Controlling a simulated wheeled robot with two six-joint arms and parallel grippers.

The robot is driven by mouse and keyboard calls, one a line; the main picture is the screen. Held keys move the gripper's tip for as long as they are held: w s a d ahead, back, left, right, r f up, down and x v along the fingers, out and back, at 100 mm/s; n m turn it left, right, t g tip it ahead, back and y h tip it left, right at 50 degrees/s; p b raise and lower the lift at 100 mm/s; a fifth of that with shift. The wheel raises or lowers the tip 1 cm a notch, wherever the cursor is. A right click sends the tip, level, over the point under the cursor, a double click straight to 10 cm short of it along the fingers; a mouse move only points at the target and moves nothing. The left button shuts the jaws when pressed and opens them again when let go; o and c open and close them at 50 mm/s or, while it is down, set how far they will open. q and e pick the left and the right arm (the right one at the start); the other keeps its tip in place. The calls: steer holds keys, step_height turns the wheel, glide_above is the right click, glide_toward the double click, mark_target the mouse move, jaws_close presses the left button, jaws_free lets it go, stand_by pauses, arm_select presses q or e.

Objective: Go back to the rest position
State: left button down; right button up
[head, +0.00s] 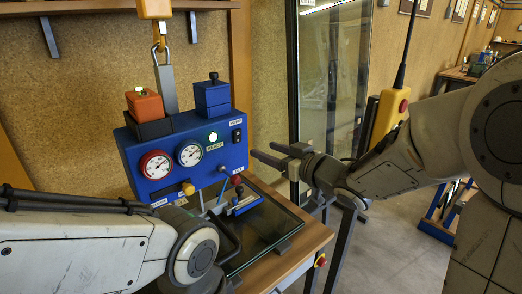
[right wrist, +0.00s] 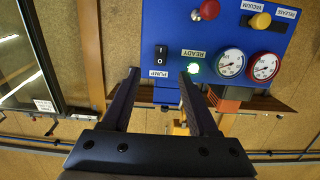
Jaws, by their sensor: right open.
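My right gripper (head: 268,154) is open and empty. It is at the right of the blue vacuum lifter box (head: 160,165) in the head view. In the right wrist view the same gripper's two dark fingers (right wrist: 160,78) are spread apart, with the box's panel (right wrist: 225,35) beyond them. My left arm reaches in from the lower left; its gripper is not visible. The box has two gauges, a lit green READY lamp (head: 213,137), a pump switch (head: 236,135) and a yellow release knob (head: 188,188). It hangs from a yellow hoist hook (head: 158,30).
A dark glass pane (head: 265,225) lies on the wooden table (head: 300,247) below the box. A tall glass frame (head: 330,90) stands behind my right gripper. A yellow pendant (head: 388,115) with a red button is behind my right arm.

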stand_by(0.3)
steer(key=s+a+f+m+g+h, duration=0.1)
steer(key=s+f+m+g+h, duration=0.1)
steer(key=s+f+g+h, duration=0.65)
steer(key=s+f+n+g, duration=0.1)
steer(key=s+f+g, duration=0.1)
steer(key=s, duration=0.9)
steer(key=s+f+n+g, duration=0.1)
steer(key=s+f, duration=0.3)
steer(key=s, duration=0.8)
steer(key=shift+s+f+g, duration=0.15)
steer(key=shift+f+g, duration=0.2)
steer(key=shift+g, duration=0.5)
